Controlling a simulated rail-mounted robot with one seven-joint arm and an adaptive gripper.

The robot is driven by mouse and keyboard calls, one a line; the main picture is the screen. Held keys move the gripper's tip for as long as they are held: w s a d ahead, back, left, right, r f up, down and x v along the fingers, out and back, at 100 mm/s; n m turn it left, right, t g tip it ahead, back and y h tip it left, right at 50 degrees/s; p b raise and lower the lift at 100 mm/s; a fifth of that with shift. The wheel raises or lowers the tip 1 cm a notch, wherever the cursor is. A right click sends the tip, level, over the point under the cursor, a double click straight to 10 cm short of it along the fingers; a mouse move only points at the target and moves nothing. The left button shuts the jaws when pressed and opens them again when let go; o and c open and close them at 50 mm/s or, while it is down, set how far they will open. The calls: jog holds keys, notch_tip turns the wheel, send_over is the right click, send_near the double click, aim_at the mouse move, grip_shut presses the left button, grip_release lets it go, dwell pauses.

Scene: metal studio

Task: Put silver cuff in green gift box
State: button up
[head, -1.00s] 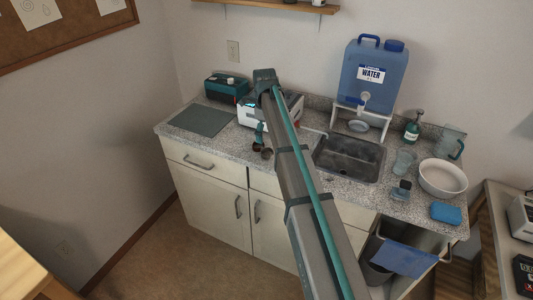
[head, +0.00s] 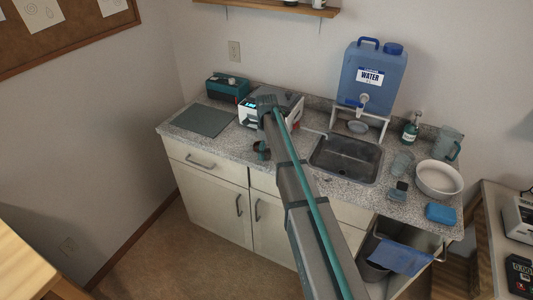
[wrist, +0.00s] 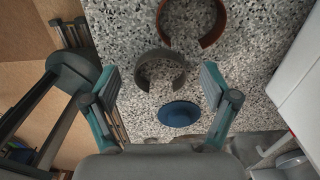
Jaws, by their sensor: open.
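The silver cuff (wrist: 160,55) is a grey open ring on the speckled counter in the wrist view. Its opening faces the bottom of that view. My gripper (wrist: 161,82) is open, with one finger on each side of the cuff and a gap to both. In the head view my gripper (head: 262,149) is low over the counter, left of the sink, and the cuff cannot be made out there. I cannot identify a green gift box in either view.
A copper-brown cuff (wrist: 168,35) lies just beyond the silver one, and a blue round piece (wrist: 180,114) lies on the near side. In the head view a white machine (head: 285,105) stands behind my gripper. The sink (head: 346,157) is to the right; a grey mat (head: 202,121) lies left.

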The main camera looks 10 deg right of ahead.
jog(key=c, duration=1.3)
jog(key=shift+r, duration=0.2)
